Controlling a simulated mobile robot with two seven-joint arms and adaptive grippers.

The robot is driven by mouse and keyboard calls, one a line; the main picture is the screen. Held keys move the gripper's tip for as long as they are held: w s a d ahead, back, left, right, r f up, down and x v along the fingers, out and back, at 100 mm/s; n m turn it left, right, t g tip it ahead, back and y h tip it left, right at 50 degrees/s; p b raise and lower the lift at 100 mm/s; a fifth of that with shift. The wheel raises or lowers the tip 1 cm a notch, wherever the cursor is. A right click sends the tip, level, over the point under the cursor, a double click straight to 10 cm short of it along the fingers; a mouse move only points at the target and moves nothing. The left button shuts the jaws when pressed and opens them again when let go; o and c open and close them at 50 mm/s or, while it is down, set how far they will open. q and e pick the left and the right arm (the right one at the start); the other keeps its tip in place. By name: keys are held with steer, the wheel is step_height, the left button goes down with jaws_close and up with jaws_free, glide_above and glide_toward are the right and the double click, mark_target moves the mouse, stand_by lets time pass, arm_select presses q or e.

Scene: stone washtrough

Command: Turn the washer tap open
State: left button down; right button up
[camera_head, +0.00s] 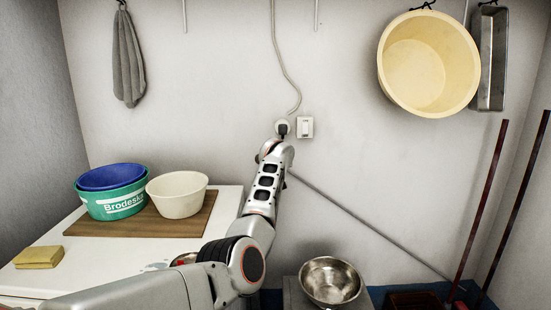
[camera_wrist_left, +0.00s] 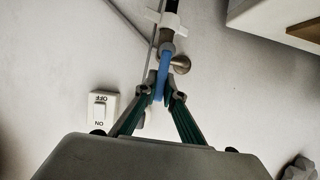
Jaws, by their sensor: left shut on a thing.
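The washer tap (camera_wrist_left: 181,62) shows in the left wrist view as a small metal fitting on a dark pipe by the wall, with a blue lever (camera_wrist_left: 159,84). My left gripper (camera_wrist_left: 162,98) is shut on the blue lever, with its two green-and-black fingers on either side of it. In the head view my left arm reaches up to the wall and hides the tap and the gripper's fingertips. My right gripper is in neither view.
A white worktop (camera_head: 110,265) at left carries a wooden board with basins (camera_head: 178,195) and a yellow sponge (camera_head: 39,257). A metal bowl (camera_head: 330,281) stands at lower right.

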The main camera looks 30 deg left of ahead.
arm_select(q)
steer(key=shift+a, duration=0.1)
stand_by(0.5)
steer(key=c, duration=2.1)
jaws_free()
steer(key=shift+c, duration=0.2)
step_height(320, 180, up, 10)
steer(key=shift+f, duration=0.1)
steer(key=shift+s, duration=0.1)
